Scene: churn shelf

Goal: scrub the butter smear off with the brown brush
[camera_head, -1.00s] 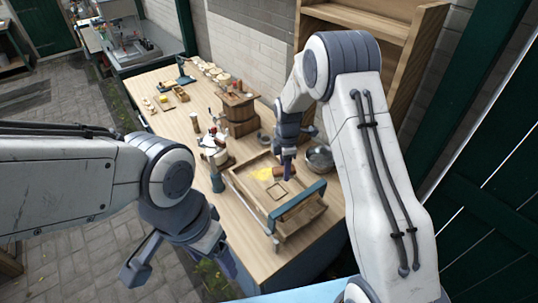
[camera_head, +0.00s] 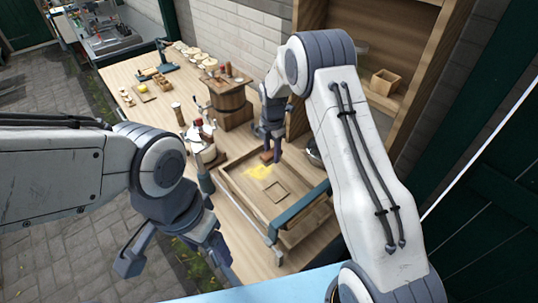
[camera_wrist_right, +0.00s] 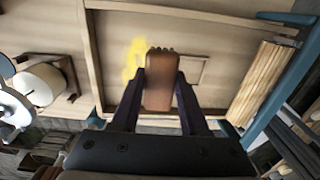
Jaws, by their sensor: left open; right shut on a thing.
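The yellow butter smear (camera_head: 258,172) lies on the floor of the wooden tray (camera_head: 247,209) on the bench. My right gripper (camera_head: 269,148) is shut on the brown brush (camera_head: 267,157), which is at the far edge of the smear in the head view. In the right wrist view the brush (camera_wrist_right: 158,82) sits between the two fingers, with the smear (camera_wrist_right: 134,60) just left of it. I cannot tell whether the bristles touch the tray. My left gripper (camera_head: 176,262) is open and empty, off the near left side of the bench.
A teal-and-metal bar (camera_head: 300,204) runs along the tray's right end. A white-and-red device (camera_head: 200,142) stands left of the tray. A metal bowl (camera_head: 314,153) is partly hidden by my right arm.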

